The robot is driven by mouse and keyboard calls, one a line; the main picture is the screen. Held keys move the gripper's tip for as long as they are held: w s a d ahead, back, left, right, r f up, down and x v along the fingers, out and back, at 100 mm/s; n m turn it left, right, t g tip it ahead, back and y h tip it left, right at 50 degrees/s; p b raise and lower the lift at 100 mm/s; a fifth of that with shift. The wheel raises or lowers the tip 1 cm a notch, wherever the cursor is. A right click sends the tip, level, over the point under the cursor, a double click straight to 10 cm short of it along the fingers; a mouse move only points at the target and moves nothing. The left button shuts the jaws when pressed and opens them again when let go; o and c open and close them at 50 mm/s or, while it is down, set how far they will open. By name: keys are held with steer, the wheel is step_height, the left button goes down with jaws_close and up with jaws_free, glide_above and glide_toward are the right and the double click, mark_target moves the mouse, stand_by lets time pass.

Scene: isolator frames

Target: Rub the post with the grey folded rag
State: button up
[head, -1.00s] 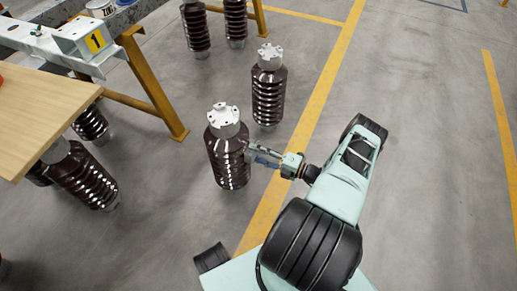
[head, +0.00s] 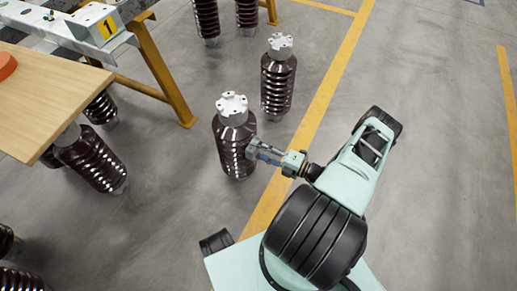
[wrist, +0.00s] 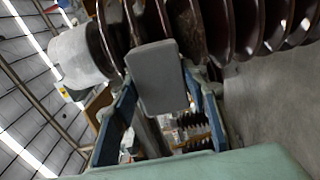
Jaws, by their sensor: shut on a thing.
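The post (head: 233,143) is a dark brown ribbed insulator with a pale metal cap, standing upright on the floor left of my arm in the head view. My gripper (head: 254,150) is at its right side, at about mid-height. In the wrist view, the grey folded rag (wrist: 160,77) is a flat pad held between the two fingers of my gripper (wrist: 160,95). The post's brown ribs (wrist: 220,25) run just behind the rag, which covers part of them. Whether the rag touches the ribs cannot be told. The rag is hard to make out in the head view.
A second ribbed insulator (head: 278,82) stands close behind the post. A wooden tabletop (head: 50,95) and a yellow trestle leg (head: 165,70) are at the left, with more insulators under and around them. The floor right of the yellow line (head: 330,85) is clear.

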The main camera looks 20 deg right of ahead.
steer(key=w+d+b, duration=0.2)
steer(key=b, duration=0.1)
steer(key=shift+d+r, duration=0.15)
steer(key=shift+d, duration=0.15)
steer(key=shift+w+d+r, duration=0.15)
steer(key=shift+w+d, duration=0.15)
steer(key=w+d, duration=0.2)
steer(key=d, duration=0.1)
steer(key=shift+r+b, duration=0.1)
steer(key=shift+b, duration=0.25)
steer(key=shift+v, duration=2.95)
steer(key=shift+d, duration=0.1)
